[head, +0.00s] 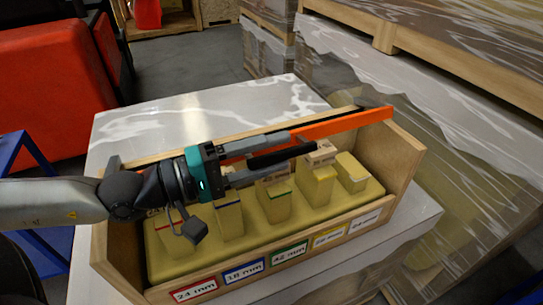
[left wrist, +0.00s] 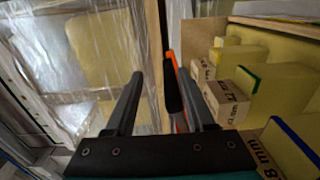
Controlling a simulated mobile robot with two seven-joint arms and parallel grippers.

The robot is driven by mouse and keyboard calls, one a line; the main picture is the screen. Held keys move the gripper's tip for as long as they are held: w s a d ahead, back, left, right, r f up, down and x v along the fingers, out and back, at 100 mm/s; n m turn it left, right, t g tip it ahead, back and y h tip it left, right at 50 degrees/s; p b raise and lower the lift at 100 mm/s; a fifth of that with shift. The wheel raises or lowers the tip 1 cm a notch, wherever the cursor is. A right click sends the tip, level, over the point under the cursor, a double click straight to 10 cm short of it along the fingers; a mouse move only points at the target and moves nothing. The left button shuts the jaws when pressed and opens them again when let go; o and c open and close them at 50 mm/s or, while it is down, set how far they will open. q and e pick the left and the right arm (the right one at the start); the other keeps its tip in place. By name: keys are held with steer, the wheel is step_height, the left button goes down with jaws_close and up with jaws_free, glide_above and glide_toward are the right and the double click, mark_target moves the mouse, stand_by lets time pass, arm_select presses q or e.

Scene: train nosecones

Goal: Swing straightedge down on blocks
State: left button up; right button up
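A wooden box (head: 102,262) holds a row of several pale yellow blocks with coloured edges, including a red-edged one (head: 176,238), a blue-edged one (head: 230,217), a green-edged one (head: 276,205) and a yellow-edged one (head: 318,187). An orange straightedge (head: 355,120) reaches along above the box to its right end wall. My left gripper (head: 305,143) is over the blocks, fingers spread. In the left wrist view, a dark bar with orange edges (left wrist: 171,62) lies between the fingers, close to the right finger, with a gap to the left one. The straightedge's near end is partly hidden.
The box stands on a plastic-wrapped pallet load (head: 165,118). Front labels carry millimetre sizes. Wrapped stacks (head: 440,100) stand at right and behind. A red bin (head: 50,90) and blue frame (head: 18,150) are at left. Grey floor (head: 205,65) shows behind.

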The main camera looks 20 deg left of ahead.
arm_select(q)
step_height(320, 180, up, 8)
steer(key=p, duration=0.3)
steer(key=shift+s+d+r, duration=0.1)
steer(key=shift+r, duration=0.05)
step_height(320, 180, up, 8)
steer(key=p, duration=0.7)
steer(key=shift+r+p, duration=0.25)
steer(key=shift+p, duration=0.1)
arm_select(e)
step_height(320, 180, up, 11)
steer(key=s, duration=0.1)
steer(key=shift+s+a+r, duration=0.2)
steer(key=shift+s+a, duration=0.05)
steer(key=shift+a, duration=0.05)
